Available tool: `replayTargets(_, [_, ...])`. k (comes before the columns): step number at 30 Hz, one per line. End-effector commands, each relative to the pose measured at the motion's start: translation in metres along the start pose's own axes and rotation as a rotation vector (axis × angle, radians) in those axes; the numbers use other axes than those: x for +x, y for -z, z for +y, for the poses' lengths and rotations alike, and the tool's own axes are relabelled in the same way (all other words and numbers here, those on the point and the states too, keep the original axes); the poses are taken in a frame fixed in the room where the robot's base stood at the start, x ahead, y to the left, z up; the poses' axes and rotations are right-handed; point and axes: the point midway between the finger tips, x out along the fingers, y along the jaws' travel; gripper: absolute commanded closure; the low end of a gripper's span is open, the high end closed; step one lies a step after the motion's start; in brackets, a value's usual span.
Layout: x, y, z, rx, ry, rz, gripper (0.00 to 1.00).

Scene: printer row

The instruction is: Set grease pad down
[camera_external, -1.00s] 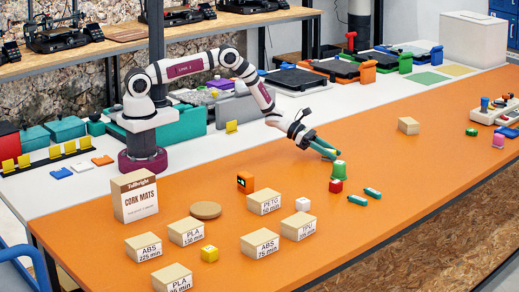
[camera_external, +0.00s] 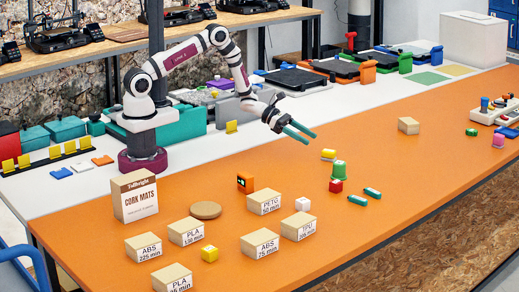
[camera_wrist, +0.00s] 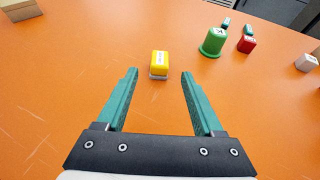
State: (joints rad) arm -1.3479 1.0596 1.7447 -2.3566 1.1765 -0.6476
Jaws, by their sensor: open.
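The grease pad appears to be the small yellow block with a white label and pale base (camera_external: 328,155). It rests on the orange table, and in the wrist view the yellow block (camera_wrist: 159,64) lies just beyond and between my fingertips, touching neither. My gripper (camera_external: 304,135) is open and empty, raised above the table to the left of the block. In the wrist view both teal fingers of my gripper (camera_wrist: 159,72) are spread wide with bare table between them.
A green knobbed piece (camera_external: 339,170) and a red cube (camera_external: 336,186) stand close to the yellow block. Two teal pieces (camera_external: 357,200) lie to their right. Labelled boxes (camera_external: 264,201), a white cube (camera_external: 303,204) and a cork disc (camera_external: 206,210) stand nearer. The table's right middle is mostly clear.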

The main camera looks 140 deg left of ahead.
Motion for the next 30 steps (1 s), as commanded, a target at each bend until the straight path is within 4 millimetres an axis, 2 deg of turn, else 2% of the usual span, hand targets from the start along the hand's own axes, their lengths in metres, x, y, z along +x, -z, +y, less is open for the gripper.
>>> replayTargets(3, [-0.015,0.000,0.000,-0.001,0.000,0.001,0.31])
replayTargets(8, [-0.018,-0.001,-0.001,0.003,0.004,0.000,0.31])
replayTargets(10, [-0.015,-0.013,-0.017,0.053,0.050,-0.002,0.31])
replayTargets(11, [-0.012,-0.024,-0.033,0.103,0.095,-0.005,0.31])
replayTargets(13, [-0.008,-0.059,-0.094,0.292,0.268,-0.016,0.31])
replayTargets(14, [-0.011,-0.076,-0.131,0.402,0.367,-0.026,0.31])
replayTargets(15, [-0.020,-0.095,-0.185,0.572,0.518,-0.046,0.31])
replayTargets(17, [-0.050,-0.113,-0.266,0.845,0.756,-0.087,0.31])
replayTargets(18, [-0.080,-0.117,-0.315,1.044,0.922,-0.126,0.31])
replayTargets(20, [-0.140,-0.112,-0.378,1.374,1.187,-0.207,0.31])
replayTargets(21, [-0.187,-0.101,-0.408,1.623,1.376,-0.277,0.31])
replayTargets(22, [-0.225,-0.090,-0.420,1.824,1.522,-0.341,0.31])
replayTargets(23, [-0.258,-0.079,-0.424,2.019,1.652,-0.404,0.31])
replayTargets(24, [-0.292,-0.065,-0.417,2.262,1.805,-0.486,0.31])
replayTargets(25, [-0.312,-0.057,-0.408,2.428,1.901,-0.541,0.31])
replayTargets(26, [-0.326,-0.051,-0.397,-2.325,-1.783,0.531,0.31])
replayTargets(27, [-0.339,-0.047,-0.382,-2.189,-1.634,0.510,0.31])
replayTargets(30, [-0.350,-0.045,-0.354,-1.967,-1.391,0.461,0.31])
